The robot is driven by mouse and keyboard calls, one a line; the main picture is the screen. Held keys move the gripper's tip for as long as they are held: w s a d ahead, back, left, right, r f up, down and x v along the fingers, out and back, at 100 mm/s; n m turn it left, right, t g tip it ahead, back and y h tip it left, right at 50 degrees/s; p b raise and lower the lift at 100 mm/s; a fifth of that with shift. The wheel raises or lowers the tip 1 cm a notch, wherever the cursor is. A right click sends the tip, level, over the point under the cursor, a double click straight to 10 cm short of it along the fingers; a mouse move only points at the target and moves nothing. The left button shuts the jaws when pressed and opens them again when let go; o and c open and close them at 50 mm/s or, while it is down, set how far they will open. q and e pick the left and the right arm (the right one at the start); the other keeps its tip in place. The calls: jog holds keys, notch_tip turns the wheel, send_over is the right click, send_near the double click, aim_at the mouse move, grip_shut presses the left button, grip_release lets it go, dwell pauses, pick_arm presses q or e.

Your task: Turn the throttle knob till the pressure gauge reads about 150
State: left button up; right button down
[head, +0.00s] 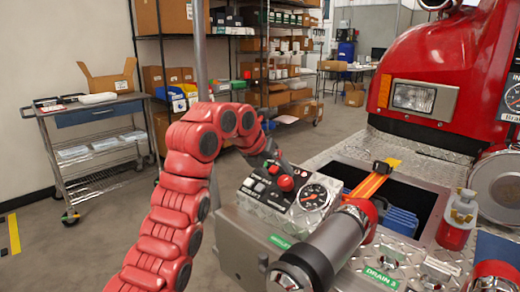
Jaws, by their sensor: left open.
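The control panel (262,192) stands at the middle of the head view, on the diamond-plate bumper. The pressure gauge (313,196) is round with a dark face at the panel's right; its needle is too small to read exactly. A red knob (286,183) sits just left of the gauge, and another red part shows close behind it. I cannot tell for sure which is the throttle knob. My left gripper (271,160) is open at the panel's far edge, just behind the red knobs. It is small and partly hidden, and contact is unclear. My right gripper is not in view.
An open bumper well (438,205) holds blue hose under an orange strap (372,184). The red truck cab (430,60) rises at the right. A steel cart (95,130) stands at the left, with open floor before it.

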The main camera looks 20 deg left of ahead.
pick_arm(q)
jog(key=p+v, duration=0.1)
jog(key=v, duration=1)
jog(key=shift+f, duration=0.1)
